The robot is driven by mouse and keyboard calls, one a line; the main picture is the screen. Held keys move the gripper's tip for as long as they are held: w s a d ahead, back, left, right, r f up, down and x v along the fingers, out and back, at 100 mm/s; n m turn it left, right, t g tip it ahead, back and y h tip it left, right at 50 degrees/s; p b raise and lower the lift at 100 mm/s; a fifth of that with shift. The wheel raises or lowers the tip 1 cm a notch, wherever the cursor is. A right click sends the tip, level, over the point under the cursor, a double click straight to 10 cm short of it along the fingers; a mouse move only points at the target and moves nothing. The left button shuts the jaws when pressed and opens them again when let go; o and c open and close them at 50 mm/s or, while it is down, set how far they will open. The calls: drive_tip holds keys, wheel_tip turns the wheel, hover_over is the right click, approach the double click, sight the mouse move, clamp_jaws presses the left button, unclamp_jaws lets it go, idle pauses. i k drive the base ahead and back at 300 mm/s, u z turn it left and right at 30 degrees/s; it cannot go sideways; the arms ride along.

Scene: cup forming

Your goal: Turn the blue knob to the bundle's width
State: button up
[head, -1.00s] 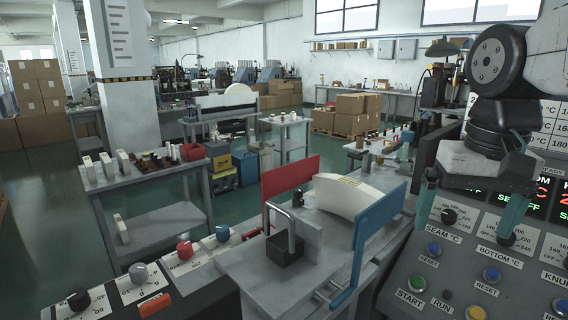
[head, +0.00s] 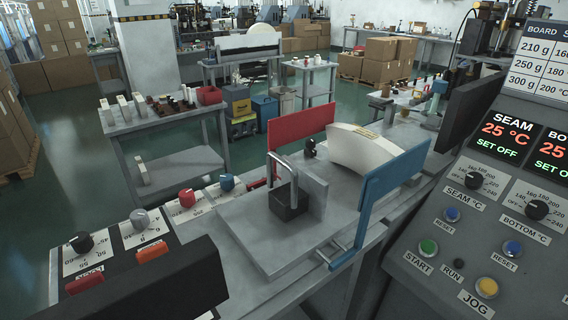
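The blue knob (head: 226,182) stands on a small white dial plate to the left of the grey feed table, at the far end of a row of knobs. A red knob (head: 186,197) is beside it, then a grey knob (head: 139,219) and a black knob (head: 82,242) nearer me. The bundle (head: 362,150) is a curved stack of white blanks on the table. It lies between a red side plate (head: 302,138) and a blue side plate (head: 393,178). Gaps to the plates are hard to judge. My gripper is out of view.
A control panel (head: 445,255) with dials, buttons and SEAM display fills the right. A bent metal bar (head: 280,160) and dark box (head: 289,205) sit by the red plate. Red (head: 85,284) and orange (head: 151,251) switches lie near the black and grey knobs.

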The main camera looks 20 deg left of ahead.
sight(226, 180)
drive_tip(key=z, duration=0.2)
drive_tip(key=k, duration=0.35)
drive_tip(key=u, duration=0.95)
drive_tip(key=i, duration=0.55)
drive_tip(key=u, duration=0.05)
